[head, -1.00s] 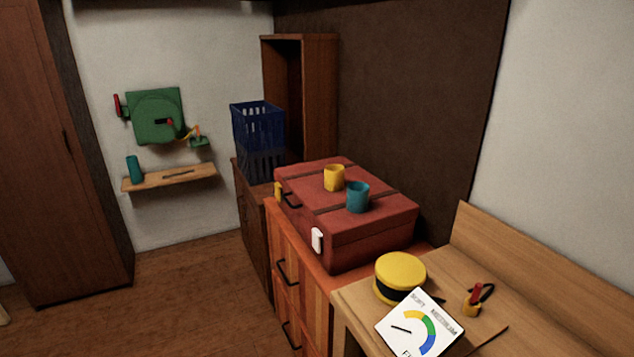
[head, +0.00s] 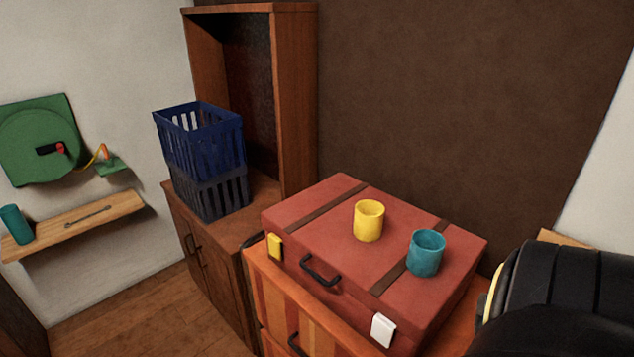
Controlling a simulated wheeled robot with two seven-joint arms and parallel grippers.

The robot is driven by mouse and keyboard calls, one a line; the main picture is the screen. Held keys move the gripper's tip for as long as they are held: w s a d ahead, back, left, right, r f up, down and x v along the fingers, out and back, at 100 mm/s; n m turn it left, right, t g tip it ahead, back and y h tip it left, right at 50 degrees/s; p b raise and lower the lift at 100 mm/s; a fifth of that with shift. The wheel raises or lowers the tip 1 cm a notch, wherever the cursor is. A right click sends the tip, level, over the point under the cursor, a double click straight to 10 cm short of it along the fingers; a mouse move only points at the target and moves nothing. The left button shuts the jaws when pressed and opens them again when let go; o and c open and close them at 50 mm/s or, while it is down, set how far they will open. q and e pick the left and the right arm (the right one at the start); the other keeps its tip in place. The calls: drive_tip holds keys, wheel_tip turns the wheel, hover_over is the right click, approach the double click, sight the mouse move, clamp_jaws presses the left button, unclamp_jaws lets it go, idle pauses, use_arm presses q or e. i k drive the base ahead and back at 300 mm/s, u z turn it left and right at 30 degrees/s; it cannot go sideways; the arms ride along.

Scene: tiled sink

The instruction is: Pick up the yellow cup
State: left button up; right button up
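The yellow cup (head: 368,221) stands upright on top of the red suitcase (head: 318,212), near its middle. A teal cup (head: 426,254) stands upright on the same suitcase, to the right of the yellow cup and a little nearer. The two cups are apart. A black part of my own body fills the lower right corner and hides what is behind it. No gripper fingers show, so I cannot see either gripper.
The suitcase lies on a striped wooden drawer cabinet (head: 310,325). A blue basket (head: 200,145) stands on the brown cabinet at left. A wooden shelf (head: 85,222) with a teal cylinder (head: 16,225) and a green wall device (head: 40,140) are farther left. Floor shows at lower left.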

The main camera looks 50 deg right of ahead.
sight(369, 213)
drive_tip(key=i, duration=1.35)
drive_tip(key=z, duration=3.15)
